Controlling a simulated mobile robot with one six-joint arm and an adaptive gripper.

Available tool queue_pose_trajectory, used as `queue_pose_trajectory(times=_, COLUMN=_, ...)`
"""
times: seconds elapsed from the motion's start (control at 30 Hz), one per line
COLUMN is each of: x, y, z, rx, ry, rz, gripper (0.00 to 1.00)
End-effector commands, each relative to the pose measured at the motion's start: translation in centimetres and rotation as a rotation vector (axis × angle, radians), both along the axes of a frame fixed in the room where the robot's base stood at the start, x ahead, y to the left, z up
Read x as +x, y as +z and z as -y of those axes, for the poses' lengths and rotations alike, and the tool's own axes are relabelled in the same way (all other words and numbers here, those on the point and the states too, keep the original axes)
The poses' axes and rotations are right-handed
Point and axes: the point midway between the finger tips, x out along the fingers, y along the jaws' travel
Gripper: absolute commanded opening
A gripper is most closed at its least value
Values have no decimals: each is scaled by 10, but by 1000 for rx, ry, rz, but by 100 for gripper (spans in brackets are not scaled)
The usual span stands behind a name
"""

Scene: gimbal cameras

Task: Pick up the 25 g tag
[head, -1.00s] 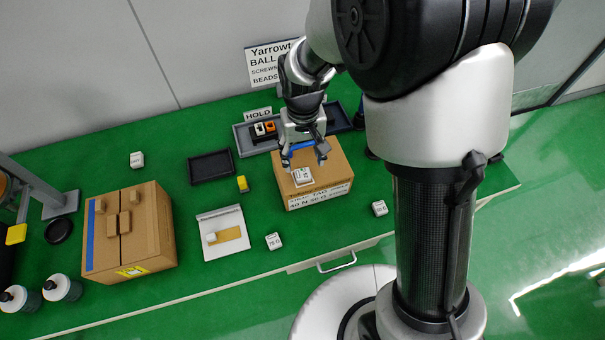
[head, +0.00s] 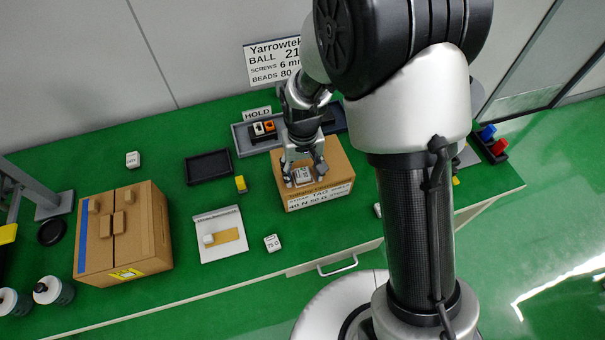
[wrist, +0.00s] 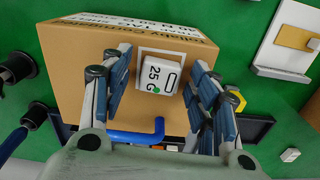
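The 25 g tag (wrist: 158,75) is a small white block marked "25 G" with a slot and a green dot. It lies on a white square on top of a cardboard box (wrist: 75,60). In the head view the tag (head: 302,175) sits on the same box (head: 318,192), near its front left. My gripper (wrist: 155,82) is open, with one finger on each side of the tag; I see gaps between fingers and tag. In the head view my gripper (head: 304,174) is right over the box top.
A 75 g tag (head: 272,243), a yellow block (head: 241,184), a black tray (head: 209,167) and a white board (head: 220,235) stand to the left. A larger carton (head: 125,235) is further left.

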Motion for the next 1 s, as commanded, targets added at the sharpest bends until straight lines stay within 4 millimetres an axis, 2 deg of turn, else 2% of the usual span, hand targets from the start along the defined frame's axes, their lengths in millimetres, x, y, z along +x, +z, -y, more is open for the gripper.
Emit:
queue_pose_trajectory(times=0.07, x=0, y=0, z=0, rx=0, ry=0, rz=0, gripper=47)
queue_pose_trajectory(times=0.53, x=0, y=0, z=0, rx=0, ry=0, rz=0, gripper=17)
queue_pose_trajectory(times=0.83, x=0, y=3, z=0, rx=0, ry=0, rz=0, gripper=16)
queue_pose_trajectory(times=1.0, x=1, y=18, z=0, rx=1, ry=0, rz=3, gripper=16)
